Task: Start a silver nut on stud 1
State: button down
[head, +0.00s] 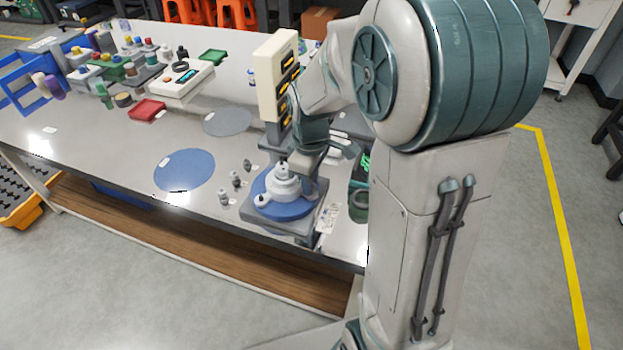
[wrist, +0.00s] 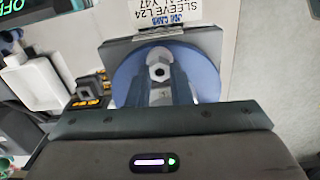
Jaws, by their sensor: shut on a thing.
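A white stepped fitting with a round flange (head: 284,186) sits on a blue disc (head: 269,210) on a grey block. The blue disc also shows in the wrist view (wrist: 207,75). A small pale hex piece with a dark hole, apparently the silver nut (wrist: 159,72), shows at the fingertips. In the head view my gripper (head: 289,168) is just above or behind the fitting's top, partly hidden by my arm. The stud under it is hidden, and I cannot tell whether nut and stud touch.
Several small grey parts (head: 236,180) stand with white labels left of the block. A blue mat (head: 184,170) and a grey mat (head: 228,122) lie farther left. A tall cream unit (head: 274,80) stands close behind the fitting. The table's front left is clear.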

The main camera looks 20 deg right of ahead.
jog(key=shift+s+f+m, duration=0.1)
jog(key=shift+f+m, duration=0.05)
jog(key=shift+m, duration=0.45)
jog(key=shift+m, duration=1)
jog(key=c, duration=1.2)
grip_release()
jog(key=shift+c, duration=0.2)
jog(key=shift+r, duration=0.2)
notch_tip(320, 180, up, 9)
jog(key=p, duration=0.7)
jog(key=shift+w, duration=0.2)
jog(key=shift+f, duration=0.1)
